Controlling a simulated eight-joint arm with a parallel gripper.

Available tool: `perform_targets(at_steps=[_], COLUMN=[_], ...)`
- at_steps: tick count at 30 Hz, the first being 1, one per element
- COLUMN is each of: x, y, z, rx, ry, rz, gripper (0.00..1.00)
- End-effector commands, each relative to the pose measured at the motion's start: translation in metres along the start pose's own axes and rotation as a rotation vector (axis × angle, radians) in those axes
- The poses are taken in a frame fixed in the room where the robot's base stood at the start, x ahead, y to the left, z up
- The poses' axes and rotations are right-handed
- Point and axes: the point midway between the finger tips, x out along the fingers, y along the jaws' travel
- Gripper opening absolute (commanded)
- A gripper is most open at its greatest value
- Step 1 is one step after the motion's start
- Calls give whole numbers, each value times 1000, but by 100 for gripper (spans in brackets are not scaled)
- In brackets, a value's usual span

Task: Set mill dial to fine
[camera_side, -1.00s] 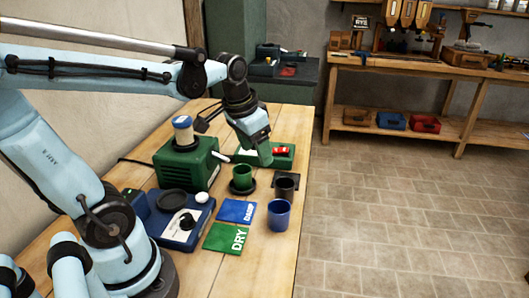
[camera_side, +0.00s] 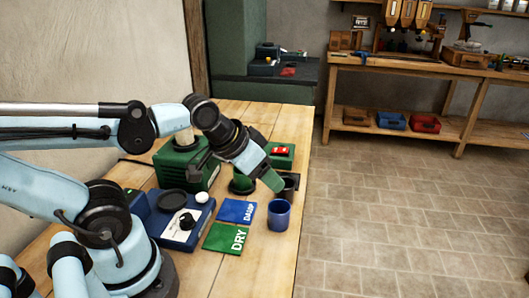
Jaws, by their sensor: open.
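The green machine (camera_side: 178,172) stands on the bench, and my arm hides its top and part of its right side. A blue device (camera_side: 177,238) in front of it carries a black knob (camera_side: 187,221) on a white label, too small to read. I cannot tell which of the two is the mill, or what setting the knob shows. My gripper (camera_side: 273,181) is open and tilted down to the right, above the green cup (camera_side: 242,184) and beside the dark cup (camera_side: 289,183). It partly hides both cups. I see nothing held in it.
A blue cup (camera_side: 279,215) stands near the bench's right edge. A blue DAMP card (camera_side: 236,211) and a green DRY card (camera_side: 226,238) lie beside it. A green box with a red part (camera_side: 281,152) stands behind. The front of the wooden bench (camera_side: 262,270) is clear.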

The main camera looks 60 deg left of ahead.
Motion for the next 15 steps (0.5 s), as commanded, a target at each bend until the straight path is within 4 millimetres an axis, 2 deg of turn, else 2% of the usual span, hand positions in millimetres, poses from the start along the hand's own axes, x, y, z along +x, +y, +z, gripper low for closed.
perform_targets(at_steps=[5, 8, 15], x=[-4, -7, -6], y=[-9, -23, -70], z=[-17, -38, -94], rx=[-73, -177, -493], ry=[-29, -71, -187], rz=[-18, -44, -128], gripper=[57, 57, 57])
